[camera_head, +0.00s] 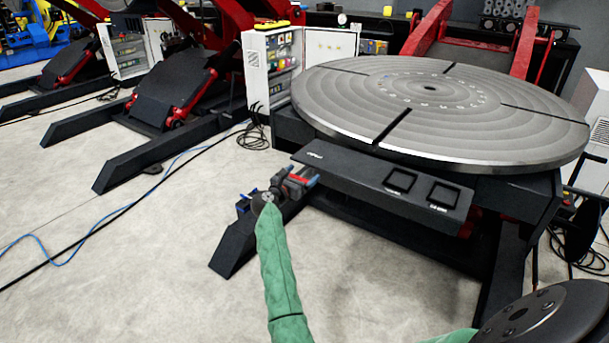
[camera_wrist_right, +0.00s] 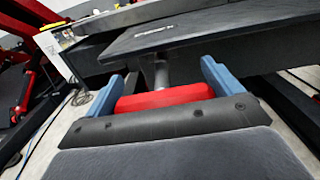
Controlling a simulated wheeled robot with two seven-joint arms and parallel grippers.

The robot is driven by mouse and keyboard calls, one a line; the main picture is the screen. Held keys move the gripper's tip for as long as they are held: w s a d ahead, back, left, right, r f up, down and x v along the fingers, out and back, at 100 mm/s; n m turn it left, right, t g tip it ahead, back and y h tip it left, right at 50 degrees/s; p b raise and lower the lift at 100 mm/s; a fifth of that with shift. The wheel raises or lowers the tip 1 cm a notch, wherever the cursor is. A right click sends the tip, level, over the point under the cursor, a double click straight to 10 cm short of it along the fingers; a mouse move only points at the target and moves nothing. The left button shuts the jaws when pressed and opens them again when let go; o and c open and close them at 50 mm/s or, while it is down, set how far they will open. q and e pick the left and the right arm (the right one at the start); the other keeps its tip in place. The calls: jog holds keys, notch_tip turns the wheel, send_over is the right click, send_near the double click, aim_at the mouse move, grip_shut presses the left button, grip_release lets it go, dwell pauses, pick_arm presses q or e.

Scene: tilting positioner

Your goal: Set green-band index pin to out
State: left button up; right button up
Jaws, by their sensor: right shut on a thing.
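My right gripper (camera_head: 302,177) is at the front left edge of the positioner, below its dark front panel (camera_head: 350,178). In the right wrist view my right gripper (camera_wrist_right: 162,82) has its two blue fingers on either side of a red handle (camera_wrist_right: 165,100) and is shut on it. A grey pin shaft (camera_wrist_right: 162,73) runs from the handle toward the dark panel. The red handle also shows small in the head view (camera_head: 299,179). No green band shows, so I cannot tell which pin this is. My left gripper is out of view.
The large round slotted table (camera_head: 430,100) lies above the panel. Two black square frames (camera_head: 400,181) with small unreadable lettering sit on the panel. A dark floor leg (camera_head: 235,245) extends below my gripper. Cables (camera_head: 254,137) lie behind it. Floor at front left is clear.

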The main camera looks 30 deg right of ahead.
jog(key=shift+a+f, duration=0.15)
jog(key=o, duration=1.1)
jog(key=shift+a, duration=0.15)
